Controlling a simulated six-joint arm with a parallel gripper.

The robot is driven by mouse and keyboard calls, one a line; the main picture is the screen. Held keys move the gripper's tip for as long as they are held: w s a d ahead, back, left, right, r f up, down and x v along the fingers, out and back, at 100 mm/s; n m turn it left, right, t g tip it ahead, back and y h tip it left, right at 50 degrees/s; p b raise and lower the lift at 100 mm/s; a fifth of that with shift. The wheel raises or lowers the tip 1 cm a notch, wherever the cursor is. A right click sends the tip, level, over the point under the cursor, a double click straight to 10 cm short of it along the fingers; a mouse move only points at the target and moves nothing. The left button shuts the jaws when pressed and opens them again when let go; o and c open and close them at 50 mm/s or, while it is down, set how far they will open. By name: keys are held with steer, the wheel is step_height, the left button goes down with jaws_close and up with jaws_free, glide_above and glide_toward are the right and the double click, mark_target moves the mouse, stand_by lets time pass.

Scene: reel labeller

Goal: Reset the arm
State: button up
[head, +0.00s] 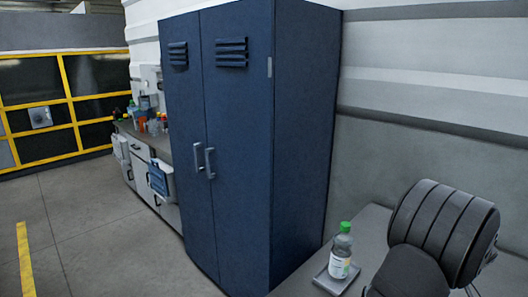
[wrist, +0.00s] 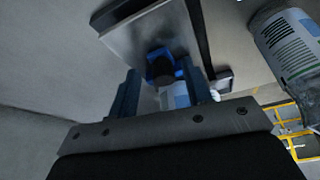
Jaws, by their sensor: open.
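My gripper (wrist: 162,88) shows in the wrist view with its two blue fingers apart. I see nothing clearly held between them. Beyond the fingers are a blue and black part (wrist: 164,64) and a pale metal plate (wrist: 140,38); I cannot tell what they belong to or how far off they are. My dark, ribbed arm fills the lower right of the head view, where the gripper itself does not show.
A clear bottle (head: 341,254) with a green cap and label stands on a small grey tray (head: 328,283) on the table (head: 372,222), close to my arm. A labelled bottle (wrist: 286,42) shows in the wrist view. A tall blue cabinet (head: 240,140) stands behind; a bench (head: 157,147) holds several bottles.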

steer(key=shift+w+a, duration=0.15)
steer(key=shift+w+a+r, duration=0.1)
steer(key=shift+r, duration=0.15)
steer(key=v, duration=1.6)
steer(key=x, duration=1.7)
steer(key=s+d, duration=0.1)
steer(key=s+d+r, duration=0.1)
steer(key=s+d, duration=0.1)
steer(key=shift+s+d+r, duration=0.15)
steer(key=shift+r, duration=0.15)
steer(key=v, duration=1.7)
steer(key=w+a+f+n+g+h, duration=0.1)
steer(key=w+a+n+g+h, duration=0.1)
steer(key=w+a, duration=0.3)
steer(key=shift+w+g, duration=0.8)
steer(key=shift+w, duration=0.25)
